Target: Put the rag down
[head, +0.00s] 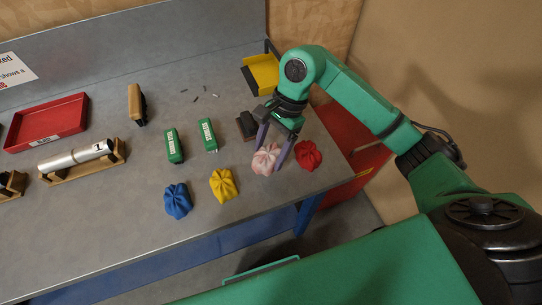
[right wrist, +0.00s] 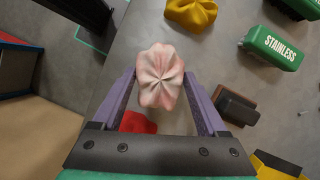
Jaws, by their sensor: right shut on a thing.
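A pale pink crumpled rag (head: 265,160) is between the purple fingers of my right gripper (head: 267,157), near the front right of the grey bench. In the right wrist view the pink rag (right wrist: 160,78) sits between the fingertips of the shut gripper (right wrist: 159,84). I cannot tell whether the rag touches the bench top. A red rag (head: 308,155) lies just right of it, a yellow rag (head: 223,184) to its left, and a blue rag (head: 177,200) farther left. My left gripper is not in view.
A yellow tray (head: 262,76) is at the back right. A red tray (head: 46,124) and a metal cylinder (head: 75,157) on a wooden cradle are left. Bare bench (head: 110,225) lies at front left.

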